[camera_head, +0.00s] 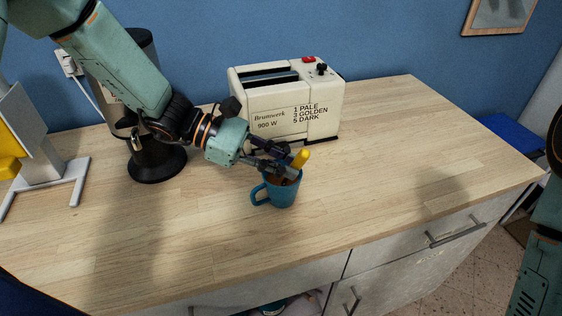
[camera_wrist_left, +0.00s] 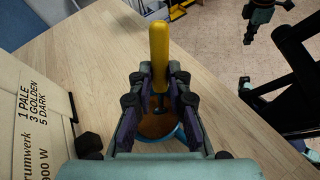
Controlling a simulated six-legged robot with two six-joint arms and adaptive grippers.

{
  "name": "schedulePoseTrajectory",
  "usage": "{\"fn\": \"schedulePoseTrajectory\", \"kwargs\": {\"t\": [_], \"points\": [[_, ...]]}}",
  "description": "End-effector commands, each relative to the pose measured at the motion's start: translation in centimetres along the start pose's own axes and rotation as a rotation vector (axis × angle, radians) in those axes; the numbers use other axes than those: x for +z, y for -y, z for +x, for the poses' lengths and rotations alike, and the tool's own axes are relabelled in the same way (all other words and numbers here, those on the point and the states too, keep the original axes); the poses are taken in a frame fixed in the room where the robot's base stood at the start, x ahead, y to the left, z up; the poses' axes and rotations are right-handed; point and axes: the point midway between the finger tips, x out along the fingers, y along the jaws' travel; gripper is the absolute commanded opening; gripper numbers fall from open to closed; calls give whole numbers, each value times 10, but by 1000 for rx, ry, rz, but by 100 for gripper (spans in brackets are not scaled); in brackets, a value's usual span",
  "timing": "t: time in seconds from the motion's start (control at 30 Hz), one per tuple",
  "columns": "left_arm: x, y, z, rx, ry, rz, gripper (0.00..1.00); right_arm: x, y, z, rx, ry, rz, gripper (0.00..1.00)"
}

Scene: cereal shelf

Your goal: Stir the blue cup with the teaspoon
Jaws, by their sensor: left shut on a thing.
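A blue cup (camera_head: 284,192) stands upright on the wooden counter in front of the toaster, its handle to the left, with brown contents inside. My left gripper (camera_head: 290,164) is over the cup's mouth, shut on the teaspoon. In the left wrist view the yellow handle (camera_wrist_left: 159,50) stands between the fingers (camera_wrist_left: 159,78), and the dark shaft runs down toward the brown contents (camera_wrist_left: 154,126). The spoon's bowl is hidden. Fingers cover part of the cup's rim.
A cream toaster (camera_head: 290,103) stands close behind the cup. A black appliance (camera_head: 156,160) stands behind the left arm, and a grey stand with yellow (camera_head: 35,150) is at far left. The counter (camera_head: 400,150) is clear to the right; its front edge lies over drawers (camera_head: 430,240).

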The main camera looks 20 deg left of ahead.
Motion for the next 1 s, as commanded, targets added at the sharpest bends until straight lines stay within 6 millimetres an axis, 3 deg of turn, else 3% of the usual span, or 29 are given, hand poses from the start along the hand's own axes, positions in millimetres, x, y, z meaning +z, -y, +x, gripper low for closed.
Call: {"fn": "schedulePoseTrajectory", "kwargs": {"t": [0.8, 1.0], "points": [[58, 0, -2, 0, -1, 1, 0, 0, 0, -35, 0, 0, 0, 0], [64, 0, -2, 1, 0, 1, 0, 0, 0, -38, 0, 0, 0, 0]]}}
